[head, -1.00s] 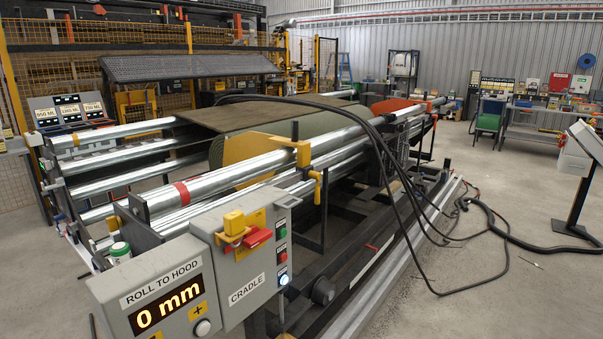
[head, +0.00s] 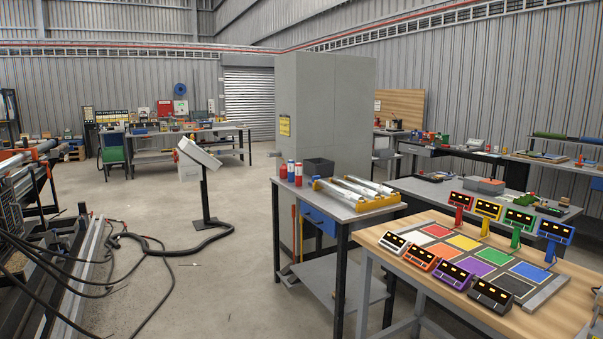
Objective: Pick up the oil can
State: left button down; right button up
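I cannot make out an oil can for certain in the head view. Red-and-blue bottles or cans (head: 291,169) stand at the back left corner of a grey workbench (head: 345,207). Small items on the benches farther back are too small to identify. Neither of my grippers is in view.
A wooden table (head: 400,243) with coloured panels and small display units stands at the front right. A tall grey cabinet (head: 325,110) stands behind the grey workbench. Black hoses (head: 150,250) lie on the floor at left, near a pedestal console (head: 204,190). Open floor lies between.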

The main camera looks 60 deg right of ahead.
aim_at(284, 175)
jog(key=z, duration=1.85)
jog(key=u, duration=1.9)
jog(key=i+l+z, duration=0.3)
jog(key=i+l, duration=0.15)
jog(key=i+l+z, duration=0.3)
jog(key=i, duration=0.4)
jog(key=i+l+z, duration=0.3)
jog(key=i, duration=0.3)
jog(key=i+z, duration=0.3)
jog(key=i, duration=0.35)
jog(key=i+z, duration=0.15)
jog(key=i, duration=0.35)
jog(key=i+j+z, duration=0.15)
jog(key=i, duration=0.3)
jog(key=i+j+z, duration=0.15)
jog(key=i, duration=0.35)
jog(key=i+j+z, duration=0.2)
jog(key=i, duration=0.25)
jog(key=j, duration=0.1)
